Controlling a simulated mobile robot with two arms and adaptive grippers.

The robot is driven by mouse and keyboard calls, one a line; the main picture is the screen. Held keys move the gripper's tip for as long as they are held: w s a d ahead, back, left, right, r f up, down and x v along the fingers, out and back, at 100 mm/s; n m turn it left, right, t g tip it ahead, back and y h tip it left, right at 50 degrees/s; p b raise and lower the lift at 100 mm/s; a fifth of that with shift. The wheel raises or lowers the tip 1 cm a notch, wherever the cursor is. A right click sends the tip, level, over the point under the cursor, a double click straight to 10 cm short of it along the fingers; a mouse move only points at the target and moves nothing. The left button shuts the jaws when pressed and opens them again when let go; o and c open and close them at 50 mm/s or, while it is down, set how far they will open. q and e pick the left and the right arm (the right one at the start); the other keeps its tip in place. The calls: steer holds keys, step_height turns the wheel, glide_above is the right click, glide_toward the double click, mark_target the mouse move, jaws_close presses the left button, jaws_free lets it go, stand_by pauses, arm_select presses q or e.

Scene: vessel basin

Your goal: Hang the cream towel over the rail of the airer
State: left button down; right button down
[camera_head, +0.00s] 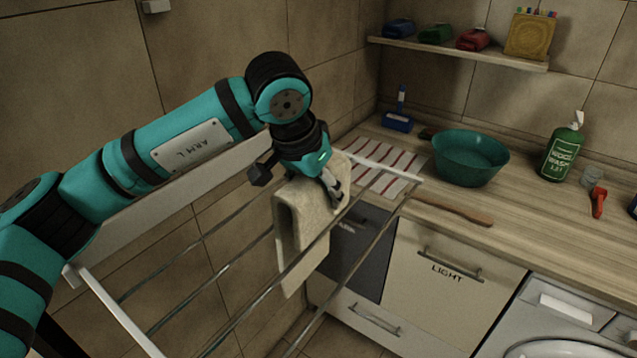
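The cream towel (288,240) hangs in folds at the far end of the airer (112,312), among its thin metal rails. One part hangs low in front of the cupboards, and another part shows higher up at the right of my gripper. My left gripper (334,196) points down at the top of the towel, with its fingers closed on the cloth. The gripper and the folds hide where the towel meets a rail, so I cannot tell which rail bears it. My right gripper is not in view.
The wooden worktop (543,237) at the right holds a teal basin (470,158), a striped cloth (378,168), a green bottle (563,153) and a wooden utensil (452,210). A shelf (462,53) with small items is above. The near rails of the airer are bare.

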arm_select(q)
steer(key=shift+f+b, duration=0.65)
steer(key=shift+f, duration=0.9)
steer(key=b, duration=0.4)
glide_above(318, 245)
steer(key=s, duration=0.2)
step_height(318, 245, down, 4)
steer(key=shift+f, duration=0.1)
step_height(318, 245, down, 5)
steer(key=b, duration=0.4)
steer(key=shift+f, duration=0.1)
steer(key=shift+f+b, duration=0.55)
steer(key=shift+b, duration=0.2)
